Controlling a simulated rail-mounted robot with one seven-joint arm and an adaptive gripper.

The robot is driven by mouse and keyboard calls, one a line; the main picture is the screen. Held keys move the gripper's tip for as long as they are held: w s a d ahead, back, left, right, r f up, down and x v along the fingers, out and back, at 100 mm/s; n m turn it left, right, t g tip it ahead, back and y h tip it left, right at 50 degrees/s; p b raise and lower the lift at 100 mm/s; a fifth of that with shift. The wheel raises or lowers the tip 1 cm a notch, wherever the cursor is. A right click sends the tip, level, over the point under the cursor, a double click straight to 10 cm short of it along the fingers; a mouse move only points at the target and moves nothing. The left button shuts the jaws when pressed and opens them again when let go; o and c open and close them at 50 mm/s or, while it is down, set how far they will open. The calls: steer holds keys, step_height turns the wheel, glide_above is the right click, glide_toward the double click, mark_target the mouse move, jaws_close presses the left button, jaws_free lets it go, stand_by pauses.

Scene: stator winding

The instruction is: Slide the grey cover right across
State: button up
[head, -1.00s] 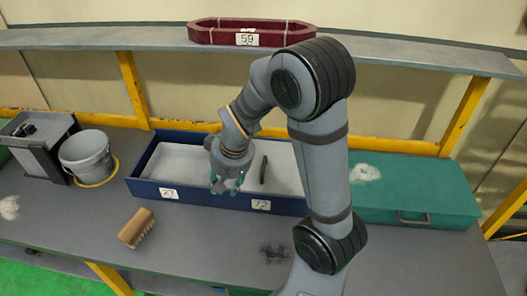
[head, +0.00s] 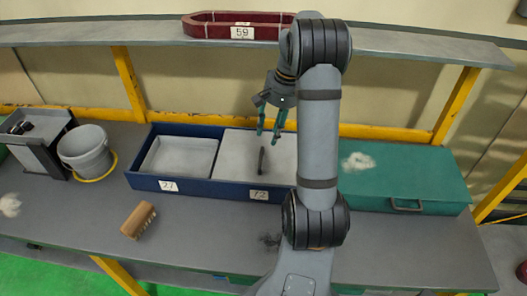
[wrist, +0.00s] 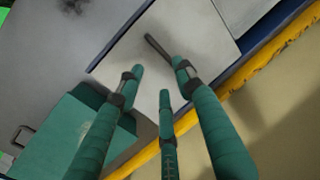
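The grey cover (head: 240,150) is a flat pale panel with a dark bar handle (head: 261,160). It lies over the right part of the long blue box, above label 12. The left compartment (head: 180,157), above label 27, is open and shows a pale inside. The cover's right end is hidden by my arm in the head view. My gripper (head: 269,132) hangs above the cover, behind the handle, with its fingers apart and empty. In the wrist view, the handle (wrist: 157,45) lies beyond the spread fingertips (wrist: 160,78), apparently clear of them.
A green case (head: 410,180) stands right of the blue box (head: 200,190). A grey bucket (head: 85,150) and a dark bin (head: 38,150) stand at left. A wooden brush (head: 138,220) lies in front. A shelf above carries a red tray (head: 235,31).

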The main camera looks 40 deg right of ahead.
steer(key=p, duration=0.2)
glide_above(264, 165)
step_height(264, 165, down, 10)
steer(key=shift+r, duration=0.1)
steer(key=c, duration=0.3)
jaws_close()
stand_by(0.6)
